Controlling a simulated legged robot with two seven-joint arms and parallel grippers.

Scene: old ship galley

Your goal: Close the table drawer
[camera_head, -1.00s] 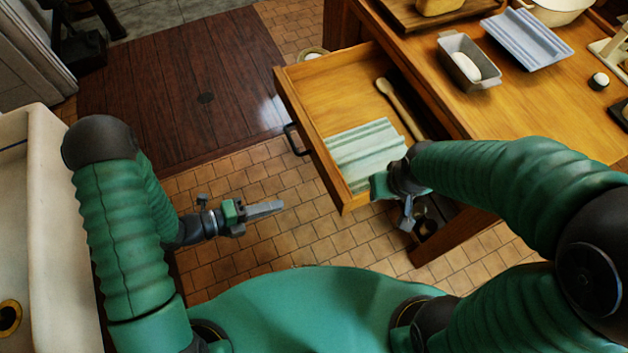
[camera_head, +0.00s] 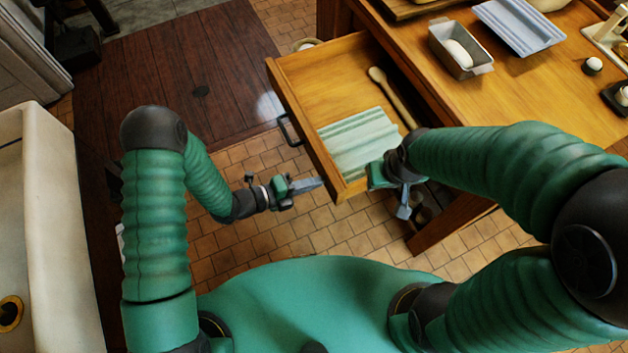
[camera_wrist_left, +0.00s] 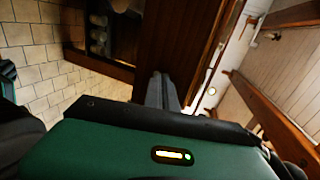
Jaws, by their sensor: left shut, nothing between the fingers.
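The table drawer (camera_head: 290,85) is pulled well out of the wooden table (camera_head: 540,95). Its front panel faces left and carries a dark handle (camera_head: 289,130). Inside lie a folded striped cloth (camera_head: 360,142) and a wooden spoon (camera_head: 393,97). My left gripper (camera_head: 318,184) is shut and empty, just left of the drawer front's near corner; I cannot tell whether it touches. In the left wrist view its fingers (camera_wrist_left: 161,92) point toward dark wood. My right gripper (camera_head: 404,208) is beside the drawer's near side, pointing down; its jaw state is unclear.
On the table stand a grey loaf tin (camera_head: 462,48) and a blue-grey ribbed tray (camera_head: 518,27). A white sink (camera_head: 55,210) is at the left. Tiled floor (camera_head: 250,155) lies open left of the drawer. A small round item (camera_head: 307,44) is on the floor behind the drawer.

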